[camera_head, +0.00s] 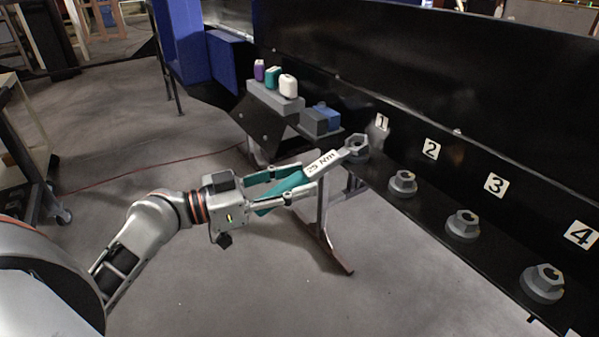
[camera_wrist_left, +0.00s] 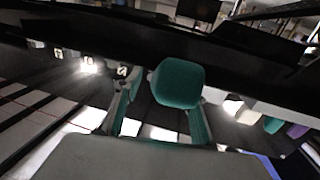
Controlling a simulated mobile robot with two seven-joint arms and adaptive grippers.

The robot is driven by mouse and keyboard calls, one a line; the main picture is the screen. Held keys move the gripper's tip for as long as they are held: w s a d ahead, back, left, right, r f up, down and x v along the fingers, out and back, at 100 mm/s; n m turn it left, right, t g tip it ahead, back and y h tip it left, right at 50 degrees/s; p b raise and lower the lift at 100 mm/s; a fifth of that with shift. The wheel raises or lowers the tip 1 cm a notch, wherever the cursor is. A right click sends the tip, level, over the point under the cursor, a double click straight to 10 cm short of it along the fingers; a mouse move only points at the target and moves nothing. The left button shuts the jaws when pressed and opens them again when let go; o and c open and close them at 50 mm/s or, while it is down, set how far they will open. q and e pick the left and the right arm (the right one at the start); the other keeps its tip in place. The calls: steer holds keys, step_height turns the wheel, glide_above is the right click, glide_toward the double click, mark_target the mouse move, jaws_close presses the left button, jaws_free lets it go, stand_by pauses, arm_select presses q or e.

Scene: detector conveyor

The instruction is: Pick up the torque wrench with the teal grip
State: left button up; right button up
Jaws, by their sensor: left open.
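The torque wrench has a teal grip (camera_head: 283,186) and a pale shaft labelled "25 Nm" (camera_head: 322,163). Its head is at the grey hex nut (camera_head: 356,146) beside label 1; I cannot tell how it sits on it. My left gripper (camera_head: 306,177) is open, with one finger on each side of the wrench around the grip. In the left wrist view, the rounded end of the teal grip (camera_wrist_left: 178,84) shows between the two fingers (camera_wrist_left: 160,108). Contact with the fingers is not clear. My right gripper is not in view.
Several more nuts, such as one by label 2 (camera_head: 403,182), line the black conveyor side. A grey rack (camera_head: 262,98) with purple, teal and white handles stands behind, near a blue-grey block (camera_head: 318,120). A metal stand leg (camera_head: 325,240) is below. The floor in front is clear.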

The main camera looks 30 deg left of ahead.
arm_select(q)
steer(key=shift+w+d, duration=0.1)
jaws_close()
